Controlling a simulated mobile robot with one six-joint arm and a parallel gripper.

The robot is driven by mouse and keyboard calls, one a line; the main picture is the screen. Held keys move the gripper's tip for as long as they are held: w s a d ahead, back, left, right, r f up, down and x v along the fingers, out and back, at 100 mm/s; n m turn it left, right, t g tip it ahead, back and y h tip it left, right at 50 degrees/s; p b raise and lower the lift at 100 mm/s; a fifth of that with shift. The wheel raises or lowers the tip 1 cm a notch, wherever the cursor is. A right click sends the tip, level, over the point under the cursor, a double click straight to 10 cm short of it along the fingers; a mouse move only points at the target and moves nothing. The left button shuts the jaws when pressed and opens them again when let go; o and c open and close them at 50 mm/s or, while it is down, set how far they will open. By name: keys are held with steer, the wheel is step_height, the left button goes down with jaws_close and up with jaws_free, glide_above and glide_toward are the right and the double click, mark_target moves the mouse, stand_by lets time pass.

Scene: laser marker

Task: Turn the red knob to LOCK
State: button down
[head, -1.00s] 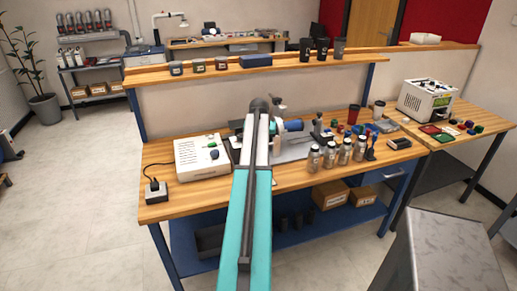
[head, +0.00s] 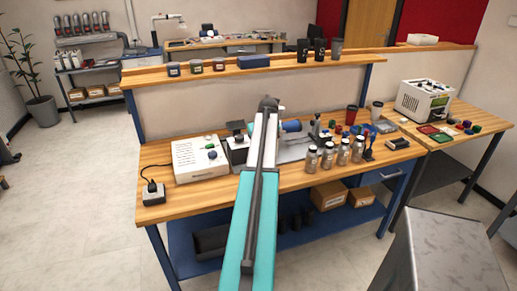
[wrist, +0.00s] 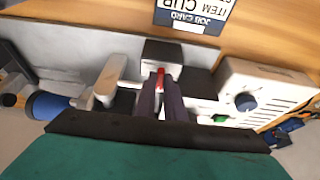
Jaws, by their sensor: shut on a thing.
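The red knob (wrist: 160,74) shows in the wrist view as a small red piece at the tips of my gripper (wrist: 161,82). The two dark fingers are closed on it, and they hide most of it. No LOCK marking can be read, so I cannot tell the knob's setting. In the head view my arm covers the middle of the marking machine (head: 290,150), and the knob and fingertips are hidden.
A white control box (head: 200,157) with a blue dial and green button stands left of my arm; it also shows in the wrist view (wrist: 262,90). An upside-down job card (wrist: 195,14) lies beyond the knob. Several bottles (head: 343,153) stand right on the bench.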

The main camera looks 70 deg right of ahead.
steer(key=shift+s+d+r, duration=0.1)
steer(key=shift+d, duration=0.1)
steer(key=c, duration=2.1)
jaws_free()
steer(key=shift+a, duration=0.1)
steer(key=shift+b+v, duration=1.3)
steer(key=shift+v, duration=5.5)
steer(key=shift+s+r, duration=0.1)
step_height(320, 180, up, 7)
steer(key=p, duration=0.4)
